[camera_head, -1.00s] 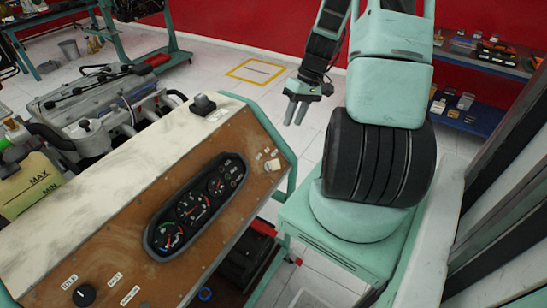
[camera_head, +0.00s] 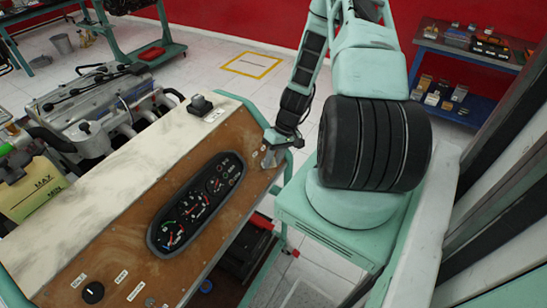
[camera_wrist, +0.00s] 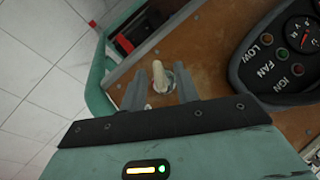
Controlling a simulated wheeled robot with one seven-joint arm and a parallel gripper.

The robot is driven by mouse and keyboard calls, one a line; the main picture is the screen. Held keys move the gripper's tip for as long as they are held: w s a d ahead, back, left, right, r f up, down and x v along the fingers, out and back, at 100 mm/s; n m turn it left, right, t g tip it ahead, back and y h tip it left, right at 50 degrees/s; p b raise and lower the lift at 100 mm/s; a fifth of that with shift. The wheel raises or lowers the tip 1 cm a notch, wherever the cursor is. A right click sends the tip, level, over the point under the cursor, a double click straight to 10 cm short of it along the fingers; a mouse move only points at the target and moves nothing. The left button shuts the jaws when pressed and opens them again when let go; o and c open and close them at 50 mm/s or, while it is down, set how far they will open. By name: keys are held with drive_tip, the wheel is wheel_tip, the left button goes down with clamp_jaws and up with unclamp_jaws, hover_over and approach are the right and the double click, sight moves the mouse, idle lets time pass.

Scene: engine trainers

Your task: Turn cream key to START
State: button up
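The cream key (camera_wrist: 159,80) sticks out of a round metal switch on the brown panel (camera_wrist: 205,48), shown in the wrist view. My gripper (camera_wrist: 162,84) is open, with one finger on each side of the key. A gap seems to show on both sides, but I cannot tell whether a finger touches it. In the head view my gripper (camera_head: 269,157) is at the panel's upper right corner and hides the key. No START mark is readable around the switch.
The dark gauge cluster (camera_head: 196,203) lies left of my gripper; it also shows in the wrist view (camera_wrist: 285,55). A black knob (camera_head: 93,292) is at the panel's lower left. A black switch box (camera_head: 200,106) stands on the cream top. A green rail (camera_head: 291,165) edges the panel's right side.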

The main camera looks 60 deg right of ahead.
drive_tip(key=shift+f, duration=0.15)
clamp_jaws()
drive_tip(key=shift+f+b, duration=0.1)
drive_tip(key=shift+b, duration=0.25)
drive_tip(key=m+y+b, duration=0.1)
drive_tip(key=m+t+y+b, duration=0.1)
drive_tip(key=shift+d+f+m, duration=0.15)
drive_tip(key=shift+m, duration=0.15)
drive_tip(key=shift+s+m+t+y+b, duration=0.1)
drive_tip(key=shift+m+t+y+b, duration=1.05)
drive_tip(key=shift+m, duration=0.65)
drive_tip(key=shift+y, duration=0.25)
